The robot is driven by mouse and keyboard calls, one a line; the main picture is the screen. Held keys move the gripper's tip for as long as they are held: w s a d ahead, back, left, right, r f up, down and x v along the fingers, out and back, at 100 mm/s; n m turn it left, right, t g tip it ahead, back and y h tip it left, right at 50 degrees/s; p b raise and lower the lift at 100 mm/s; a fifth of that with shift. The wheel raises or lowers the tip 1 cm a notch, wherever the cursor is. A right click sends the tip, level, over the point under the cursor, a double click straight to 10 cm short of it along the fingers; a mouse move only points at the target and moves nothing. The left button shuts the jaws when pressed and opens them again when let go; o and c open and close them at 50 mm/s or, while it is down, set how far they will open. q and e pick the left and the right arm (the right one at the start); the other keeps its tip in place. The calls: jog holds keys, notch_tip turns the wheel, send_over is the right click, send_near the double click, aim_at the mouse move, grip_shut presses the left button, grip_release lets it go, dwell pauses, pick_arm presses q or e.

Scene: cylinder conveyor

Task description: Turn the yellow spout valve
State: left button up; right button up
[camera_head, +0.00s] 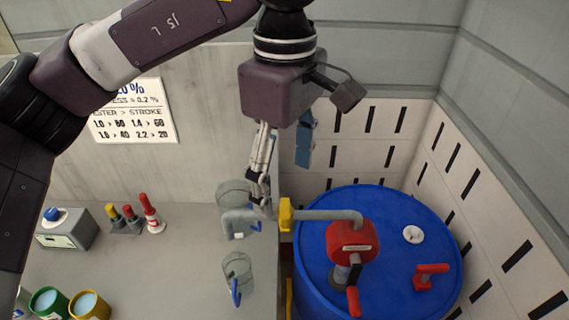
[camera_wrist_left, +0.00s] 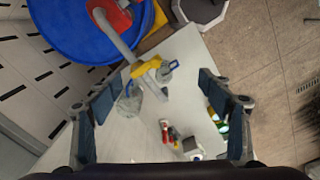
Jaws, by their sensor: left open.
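The yellow spout valve (camera_head: 286,215) sits on the grey spout pipe (camera_head: 330,215) that runs from the red pump (camera_head: 353,243) on the blue drum (camera_head: 318,265). It also shows in the left wrist view (camera_wrist_left: 146,68). My left gripper (camera_head: 283,175) is above the valve, pointing down. In the left wrist view its two blue-padded fingers (camera_wrist_left: 160,98) are wide apart with nothing held between them. The valve appears beyond the fingertips, roughly midway between them, and looks untouched. One finger partly overlaps the pipe's outlet end in the head view. My right gripper is not in view.
Coloured plungers (camera_head: 150,213), a box with a blue button (camera_head: 67,229) and two cups (camera_head: 90,305) are at the left. Slotted walls (camera_head: 385,135) enclose the drum.

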aim_at(284, 216)
pick_arm(q)
jog(key=f, duration=0.1)
jog(key=f+b, duration=0.1)
jog(key=shift+w+f, duration=0.3)
jog(key=f+b, duration=0.2)
jog(key=f, duration=0.1)
jog(key=f+b, duration=0.1)
jog(key=shift+w+f, duration=0.25)
jog(key=shift+w, duration=0.05)
notch_tip(284, 216, down, 3)
jog(key=b, duration=0.3)
jog(key=shift+f, duration=0.1)
jog(key=shift+s, duration=0.1)
jog(key=c, duration=1.9)
jog(key=shift+s+r, duration=0.15)
jog(key=shift+r, duration=0.05)
grip_shut()
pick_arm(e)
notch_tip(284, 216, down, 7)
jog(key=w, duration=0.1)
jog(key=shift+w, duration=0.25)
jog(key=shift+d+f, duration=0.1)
